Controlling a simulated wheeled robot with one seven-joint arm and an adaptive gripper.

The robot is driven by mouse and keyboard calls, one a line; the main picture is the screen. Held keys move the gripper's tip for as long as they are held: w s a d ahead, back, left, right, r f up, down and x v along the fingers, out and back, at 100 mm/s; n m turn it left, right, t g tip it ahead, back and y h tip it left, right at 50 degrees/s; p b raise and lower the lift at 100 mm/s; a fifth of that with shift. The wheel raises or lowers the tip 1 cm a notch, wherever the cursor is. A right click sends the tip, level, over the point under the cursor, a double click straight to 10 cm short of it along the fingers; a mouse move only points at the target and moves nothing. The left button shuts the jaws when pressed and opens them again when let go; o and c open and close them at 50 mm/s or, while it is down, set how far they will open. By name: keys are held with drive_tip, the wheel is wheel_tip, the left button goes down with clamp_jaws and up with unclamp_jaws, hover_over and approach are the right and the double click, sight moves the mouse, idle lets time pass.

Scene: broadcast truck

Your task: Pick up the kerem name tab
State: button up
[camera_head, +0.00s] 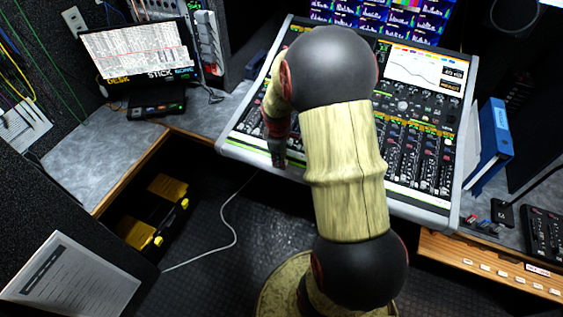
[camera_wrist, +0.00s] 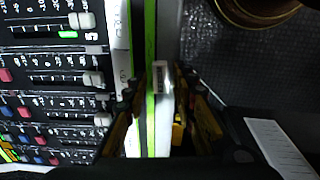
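A small pale tab (camera_wrist: 160,77) with dark marks shows in the wrist view at the console's front edge, close to the green stripe. Its lettering is too small to read, so I cannot tell for sure that it is the kerem name tab. My gripper (camera_wrist: 160,92) has its two dark and yellow fingers apart, one on each side of the tab, with no clear contact. In the head view my gripper (camera_head: 277,153) points down at the front left edge of the mixing console (camera_head: 222,146). I cannot make out the tab there.
A monitor (camera_head: 138,52) stands on the grey desk at left. A black and yellow case (camera_head: 150,215) sits below it. A white cable (camera_head: 233,215) runs over the dark floor. A blue binder (camera_head: 492,140) and a wooden ledge with several small labels (camera_head: 500,275) are at right.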

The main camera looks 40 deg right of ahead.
clamp_jaws()
